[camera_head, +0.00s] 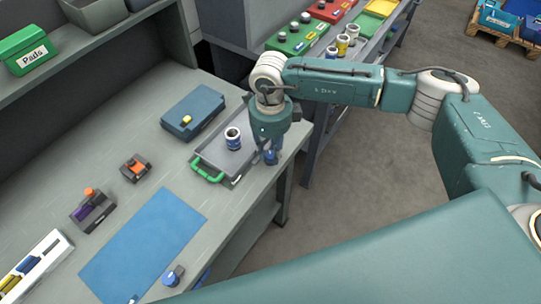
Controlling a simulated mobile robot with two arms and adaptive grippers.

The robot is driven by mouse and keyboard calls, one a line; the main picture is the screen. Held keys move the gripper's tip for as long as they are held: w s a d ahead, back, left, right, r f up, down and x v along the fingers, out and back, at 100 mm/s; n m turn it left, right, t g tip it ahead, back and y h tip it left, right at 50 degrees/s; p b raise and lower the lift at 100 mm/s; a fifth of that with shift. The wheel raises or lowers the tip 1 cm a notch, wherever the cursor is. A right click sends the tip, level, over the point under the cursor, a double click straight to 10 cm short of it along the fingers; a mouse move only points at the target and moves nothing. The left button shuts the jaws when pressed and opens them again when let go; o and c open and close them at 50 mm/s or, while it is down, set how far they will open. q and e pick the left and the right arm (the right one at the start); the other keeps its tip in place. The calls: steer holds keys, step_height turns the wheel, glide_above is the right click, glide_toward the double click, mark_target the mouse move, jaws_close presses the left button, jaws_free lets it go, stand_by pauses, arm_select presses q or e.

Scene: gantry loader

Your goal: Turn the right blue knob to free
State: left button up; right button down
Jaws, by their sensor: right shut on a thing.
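A blue knob (271,158) is at the right end of the workbench's front edge, beside the grey tray. My right gripper (270,150) reaches down over it and is shut on it; the fingers and wrist hide most of the knob, so its setting cannot be read. Another blue knob (173,275) on a grey mount sits at the same edge, nearer, at the bottom of the view. My left gripper is not in view.
The grey tray (209,160) with green handles holds a cup-like part (233,138) close left of my gripper. A blue case (193,112), a blue mat (145,243) and small fixtures lie on the bench. Side shelving (340,62) with coloured trays stands behind my right arm.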

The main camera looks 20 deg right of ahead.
steer(key=m+b, duration=0.4)
steer(key=m, duration=0.1)
steer(key=shift+w+m, duration=0.15)
steer(key=shift+m, duration=0.15)
steer(key=m+b, duration=0.2)
steer(key=m, duration=0.1)
steer(key=shift+r, duration=0.1)
steer(key=shift+m, duration=0.3)
steer(key=shift+w+r, duration=0.1)
steer(key=c, duration=1.4)
jaws_free()
steer(key=shift+c, duration=0.2)
steer(key=shift+o, duration=0.2)
